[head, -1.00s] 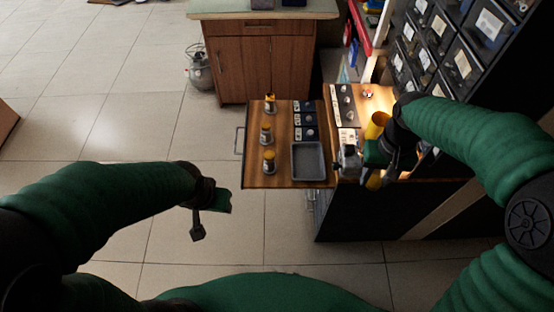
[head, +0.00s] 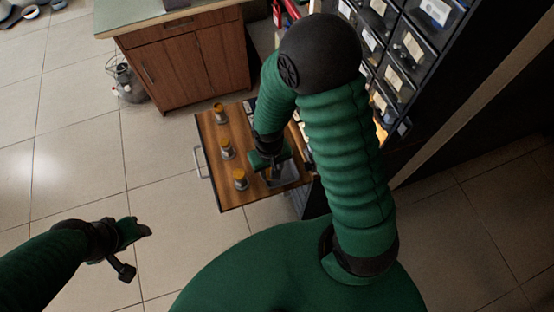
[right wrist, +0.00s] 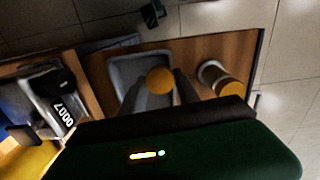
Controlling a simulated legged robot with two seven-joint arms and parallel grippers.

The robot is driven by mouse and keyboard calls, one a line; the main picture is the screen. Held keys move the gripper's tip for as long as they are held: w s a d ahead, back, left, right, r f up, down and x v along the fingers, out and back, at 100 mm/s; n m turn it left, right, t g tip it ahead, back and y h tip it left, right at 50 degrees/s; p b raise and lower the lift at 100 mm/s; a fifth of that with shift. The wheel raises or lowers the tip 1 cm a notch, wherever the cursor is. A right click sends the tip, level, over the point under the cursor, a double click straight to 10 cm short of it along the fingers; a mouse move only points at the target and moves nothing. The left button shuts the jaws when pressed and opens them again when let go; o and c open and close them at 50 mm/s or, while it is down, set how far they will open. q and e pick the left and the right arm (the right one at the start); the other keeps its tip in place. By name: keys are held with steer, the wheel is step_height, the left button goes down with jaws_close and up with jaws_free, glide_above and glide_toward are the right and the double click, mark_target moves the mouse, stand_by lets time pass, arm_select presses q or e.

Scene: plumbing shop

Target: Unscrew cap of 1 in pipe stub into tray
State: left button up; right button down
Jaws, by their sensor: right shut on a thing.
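Three pipe stubs with orange caps stand in a row on the wooden board: far (head: 219,112), middle (head: 227,148) and near (head: 239,179). My right gripper (head: 276,174) is over the grey tray (head: 291,172) and hides part of it. In the right wrist view its fingers are shut on a round orange cap (right wrist: 160,80), in front of the tray (right wrist: 122,68). Whether a stub is behind this cap is hidden. One capped stub (right wrist: 220,80) shows to the right of the fingers. My left gripper (head: 131,250) is empty over the floor, far from the board; its jaw gap is unclear.
A wooden cabinet (head: 185,62) stands behind the board. Dark drawer bins (head: 408,50) rise at the right. The board has a metal handle (head: 201,162) on its left edge.

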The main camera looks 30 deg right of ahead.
steer(key=w+d, duration=0.1)
steer(key=d, duration=0.1)
steer(key=w, duration=0.1)
steer(key=shift+w+d+f, duration=0.25)
steer(key=shift+w+d, duration=0.05)
steer(key=shift+d, duration=0.1)
steer(key=shift+w+d, duration=0.2)
steer(key=shift+d, duration=0.1)
steer(key=f+b, duration=0.1)
steer(key=f, duration=0.1)
steer(key=f+b, duration=0.1)
steer(key=shift+s+d+f, duration=0.1)
steer(key=shift+d+f, duration=0.25)
steer(key=shift+r, duration=0.1)
arm_select(q)
steer(key=shift+a+f, duration=0.15)
steer(key=shift+f, duration=0.4)
steer(key=shift+a+f, duration=0.15)
steer(key=shift+f, duration=0.4)
steer(key=shift+a, duration=0.1)
arm_select(e)
steer(key=c, duration=0.9)
jaws_free()
steer(key=shift+a, duration=0.15)
